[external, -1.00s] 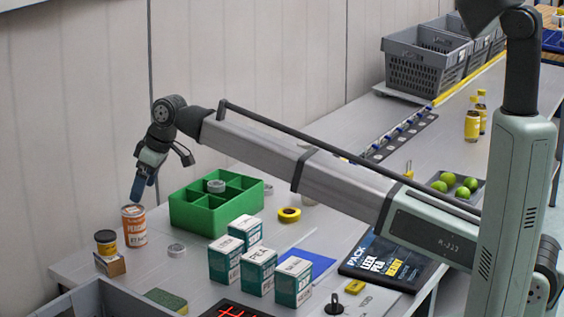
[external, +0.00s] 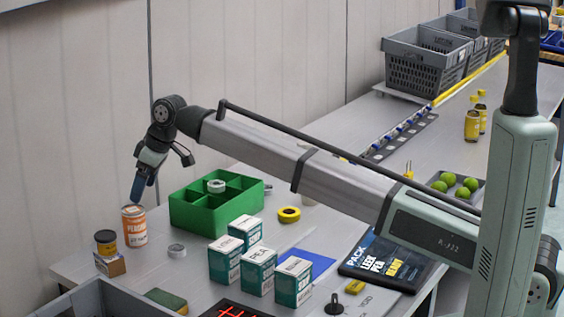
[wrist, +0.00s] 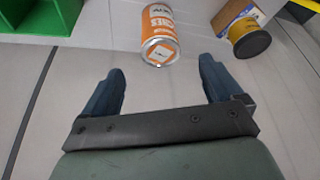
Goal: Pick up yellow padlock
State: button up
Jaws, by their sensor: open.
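A small yellow block-like thing (external: 355,286), possibly the yellow padlock, lies flat on the table near the front in the external view. It is too small to make out a shackle. My gripper (external: 142,188) is at the far left end of the table, well away from it, pointing down just above and beside an orange-and-white can (external: 134,226). In the wrist view, my gripper (wrist: 162,68) has its two blue fingers spread with nothing between them. The can lies beyond the fingertips. No padlock shows in the wrist view.
A green divided box (external: 216,208), several teal-and-white boxes (external: 260,272) and a yellow tape ring (external: 289,214) stand between my gripper and the yellow thing. A black-lidded jar (external: 106,242) sits left of the can. A black sign (external: 385,264) lies right of the yellow thing.

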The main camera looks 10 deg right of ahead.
dwell(0.5)
jog(key=c, duration=0.7)
